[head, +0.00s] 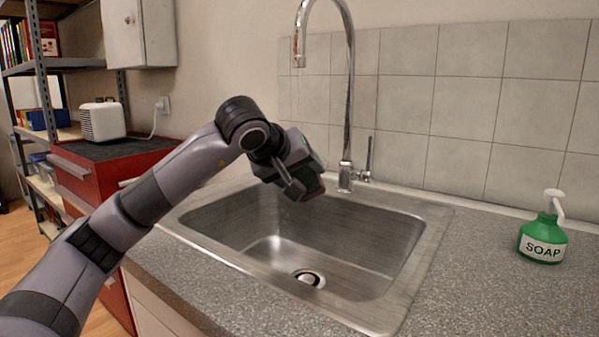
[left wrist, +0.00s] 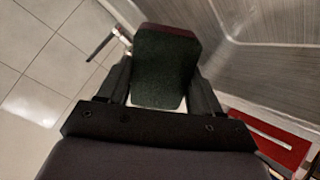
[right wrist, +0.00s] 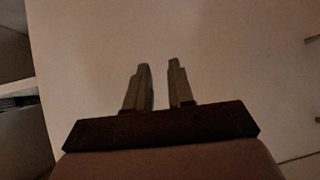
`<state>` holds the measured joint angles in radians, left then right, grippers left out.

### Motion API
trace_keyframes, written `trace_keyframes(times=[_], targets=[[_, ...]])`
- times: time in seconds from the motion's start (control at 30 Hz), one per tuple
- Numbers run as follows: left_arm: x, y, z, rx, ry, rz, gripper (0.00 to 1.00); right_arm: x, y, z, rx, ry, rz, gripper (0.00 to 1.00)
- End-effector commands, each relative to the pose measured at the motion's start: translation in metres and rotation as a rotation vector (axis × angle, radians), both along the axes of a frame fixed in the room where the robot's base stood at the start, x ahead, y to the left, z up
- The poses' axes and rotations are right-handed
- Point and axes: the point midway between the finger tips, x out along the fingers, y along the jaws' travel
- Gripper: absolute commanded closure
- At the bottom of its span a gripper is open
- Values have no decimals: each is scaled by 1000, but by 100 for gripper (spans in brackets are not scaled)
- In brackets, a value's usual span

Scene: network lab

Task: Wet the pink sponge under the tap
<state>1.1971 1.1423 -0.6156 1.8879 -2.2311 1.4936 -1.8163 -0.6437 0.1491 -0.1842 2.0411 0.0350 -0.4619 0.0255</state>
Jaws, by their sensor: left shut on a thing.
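My left gripper (head: 302,186) is shut on the pink sponge (head: 312,190), held over the back left part of the sink basin (head: 340,235). In the left wrist view the sponge (left wrist: 165,68) sits between the fingers, showing a dark green face and a dull pink-red edge. The chrome tap (head: 350,95) arches above, its spout end (head: 299,50) well above the gripper. No water shows at the spout. The tap's lever (head: 369,153) stands upright at the right of its base. My right gripper (right wrist: 160,68) is open and empty, seen only in its own wrist view.
A green soap bottle (head: 543,235) stands on the grey counter (head: 480,280) right of the sink. A tiled wall (head: 465,110) closes off the back. A red cabinet (head: 80,170) with a white toaster-like box (head: 102,121) stands at the left.

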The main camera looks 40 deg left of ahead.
Motion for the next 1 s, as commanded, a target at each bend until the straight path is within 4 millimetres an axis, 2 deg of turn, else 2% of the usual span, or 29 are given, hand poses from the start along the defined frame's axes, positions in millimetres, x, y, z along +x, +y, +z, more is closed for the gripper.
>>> trace_keyframes(times=[0.27, 1.0], targets=[[-4, -3, 0, 1, -2, -1, 60, 3, 0, 1, 0, -8, 0, 77], [-56, -32, 0, 0, -1, -1, 60, 4, -1, -6, -4, -11, 3, 77]])
